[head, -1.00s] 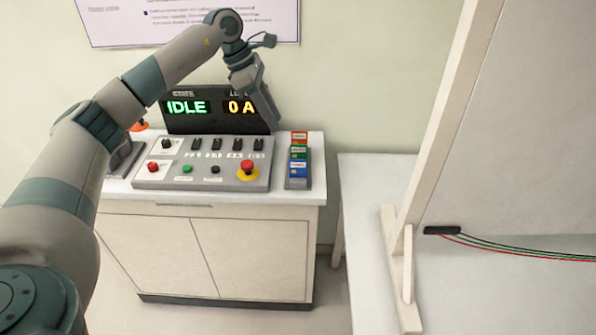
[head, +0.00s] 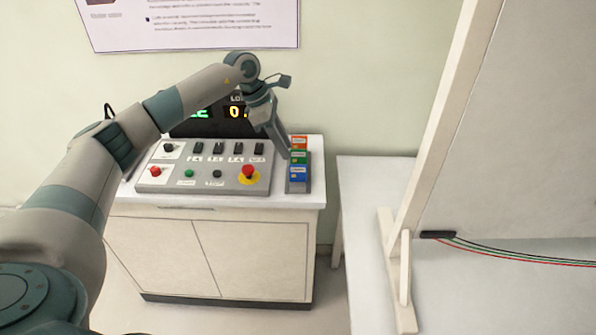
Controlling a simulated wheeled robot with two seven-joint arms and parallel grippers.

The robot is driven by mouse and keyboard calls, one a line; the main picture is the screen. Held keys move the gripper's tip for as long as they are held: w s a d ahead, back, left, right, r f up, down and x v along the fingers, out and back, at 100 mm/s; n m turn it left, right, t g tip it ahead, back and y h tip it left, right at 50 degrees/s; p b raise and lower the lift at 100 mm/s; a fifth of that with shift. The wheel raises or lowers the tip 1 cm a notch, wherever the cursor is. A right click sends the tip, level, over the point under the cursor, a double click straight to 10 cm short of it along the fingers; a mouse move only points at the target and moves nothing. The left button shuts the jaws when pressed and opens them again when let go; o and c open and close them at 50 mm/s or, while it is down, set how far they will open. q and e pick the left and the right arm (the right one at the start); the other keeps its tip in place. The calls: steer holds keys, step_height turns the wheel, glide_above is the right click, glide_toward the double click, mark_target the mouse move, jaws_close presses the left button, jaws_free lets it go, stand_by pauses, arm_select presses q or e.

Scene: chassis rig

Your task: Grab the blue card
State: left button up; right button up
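The blue card (head: 298,174) stands in the lowest, front slot of a grey card holder (head: 298,187) at the right end of the cabinet top. A green card (head: 299,157) and an orange card (head: 299,141) stand behind it in the same holder. My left gripper (head: 285,154) points down just left of the holder, close to the cards. Its fingers are seen edge-on and small, so I cannot tell whether they are open or touching anything. My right gripper is not in view.
A control panel (head: 205,180) with switches and a red stop button (head: 248,172) lies left of the holder. A dark display (head: 190,129) stands behind it, partly hidden by my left arm. A white table (head: 365,200) with a board (head: 520,120) is to the right.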

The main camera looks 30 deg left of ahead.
mark_target(298, 167)
arm_select(q)
steer(key=shift+p+x, duration=0.6)
steer(key=shift+x, duration=1.55)
steer(key=shift+w+d+f+p, duration=0.2)
steer(key=shift+f+p, duration=0.1)
steer(key=shift+p, duration=0.25)
steer(key=p+x, duration=0.2)
steer(key=x, duration=0.1)
steer(key=shift+w+d+f, duration=0.15)
steer(key=shift+f, duration=0.15)
steer(key=shift+w+f, duration=0.1)
steer(key=shift+f, duration=0.25)
steer(key=shift+c, duration=0.3)
jaws_close()
